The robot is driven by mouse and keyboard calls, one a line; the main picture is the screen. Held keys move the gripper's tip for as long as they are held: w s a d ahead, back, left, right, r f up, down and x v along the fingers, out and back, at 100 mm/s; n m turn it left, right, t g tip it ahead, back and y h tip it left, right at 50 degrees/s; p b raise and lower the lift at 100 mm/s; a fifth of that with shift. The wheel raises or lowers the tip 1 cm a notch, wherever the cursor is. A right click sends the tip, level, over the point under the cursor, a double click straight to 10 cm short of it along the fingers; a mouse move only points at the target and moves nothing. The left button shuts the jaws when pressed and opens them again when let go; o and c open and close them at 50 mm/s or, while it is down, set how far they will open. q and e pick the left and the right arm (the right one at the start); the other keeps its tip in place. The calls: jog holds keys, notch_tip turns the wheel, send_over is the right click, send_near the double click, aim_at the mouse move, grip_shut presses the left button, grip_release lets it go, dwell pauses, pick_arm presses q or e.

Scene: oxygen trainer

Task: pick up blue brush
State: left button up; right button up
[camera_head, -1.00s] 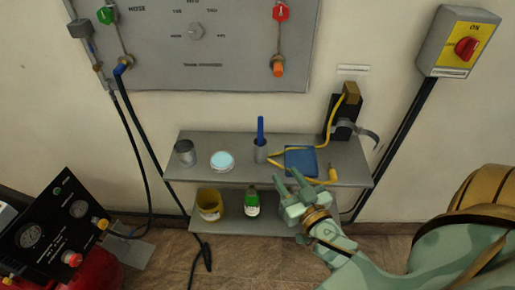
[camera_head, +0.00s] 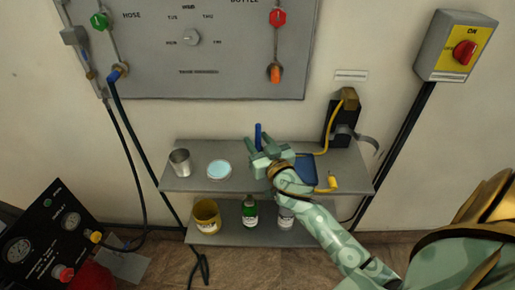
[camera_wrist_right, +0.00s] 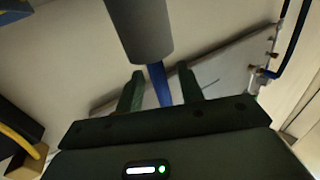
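The blue brush (camera_head: 258,133) stands upright on the upper shelf, its top showing just above my right gripper (camera_head: 260,146) in the head view. In the right wrist view the brush's blue handle (camera_wrist_right: 159,82) comes out of a grey cup (camera_wrist_right: 143,30). It lies between the two fingers of my right gripper (camera_wrist_right: 159,84). The fingers are open, with a gap on each side of the handle. The cup is hidden behind the gripper in the head view. My left gripper is not in view.
The upper shelf (camera_head: 205,185) also bears a metal cup (camera_head: 180,162), a pale blue disc (camera_head: 219,169) and a dark blue pad (camera_head: 308,172) beside a yellow cable (camera_head: 331,134). A yellow pot (camera_head: 206,217) and green bottle (camera_head: 250,212) stand on the lower shelf.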

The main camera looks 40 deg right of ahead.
aim_at(258, 124)
jog(key=shift+w, duration=0.25)
grip_shut()
notch_tip(258, 124, up, 10)
jog(key=p, duration=0.5)
jog(key=shift+p, duration=0.35)
